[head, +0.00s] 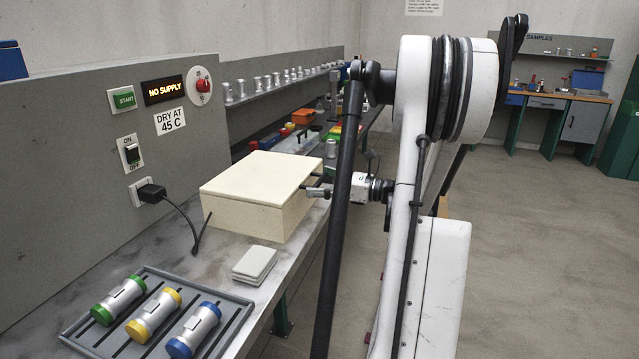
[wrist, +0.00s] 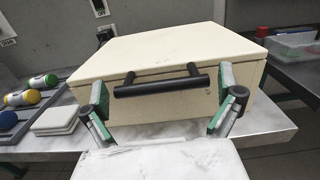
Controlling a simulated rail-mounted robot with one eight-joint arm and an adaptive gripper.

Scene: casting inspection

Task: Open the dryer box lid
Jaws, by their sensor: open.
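The cream dryer box (head: 258,192) sits on the workbench with its lid (head: 262,172) down. In the wrist view the lid (wrist: 165,46) also lies flat on the box (wrist: 150,108). A black bar handle (wrist: 161,86) is fixed at the front of the lid. My gripper (wrist: 165,108) is open in front of the box. Its green-padded fingers stand on either side of the handle, near its two ends; contact cannot be told. In the head view my gripper (head: 320,190) is at the box's right side, partly hidden by my arm.
A grey panel (head: 75,150) behind the bench carries a START button, a lit "NO SUPPLY" display, a red knob, an ON/OFF switch and a plugged black cable. White plates (head: 255,263) and a rack (head: 100,335) of coloured-capped cylinders stand in front of the box.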

